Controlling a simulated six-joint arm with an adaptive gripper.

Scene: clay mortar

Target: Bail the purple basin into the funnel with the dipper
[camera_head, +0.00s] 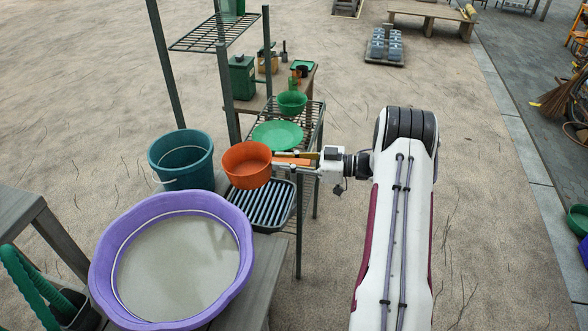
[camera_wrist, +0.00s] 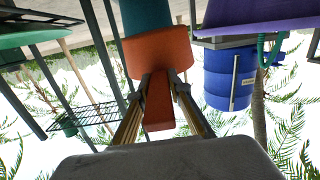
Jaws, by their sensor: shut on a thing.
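The purple basin (camera_head: 236,216) stands at the lower left on a grey bench, with a grey, flat surface of contents inside. The orange dipper (camera_head: 247,165) is a round cup with a straight handle. My gripper (camera_head: 300,160) is shut on the dipper's handle and holds the cup above the striped tray, beside the teal bucket. In the wrist view the dipper (camera_wrist: 158,55) is ahead between the fingers of my gripper (camera_wrist: 160,88). The dipper's inside looks empty in the head view. I cannot make out a funnel for certain.
A teal bucket (camera_head: 182,160) stands left of the dipper. A striped tray (camera_head: 262,205) lies below it. A green plate (camera_head: 277,135) and green bowl (camera_head: 292,102) are on the wire rack behind. Rack posts (camera_head: 228,95) rise nearby. Open ground lies right of my arm.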

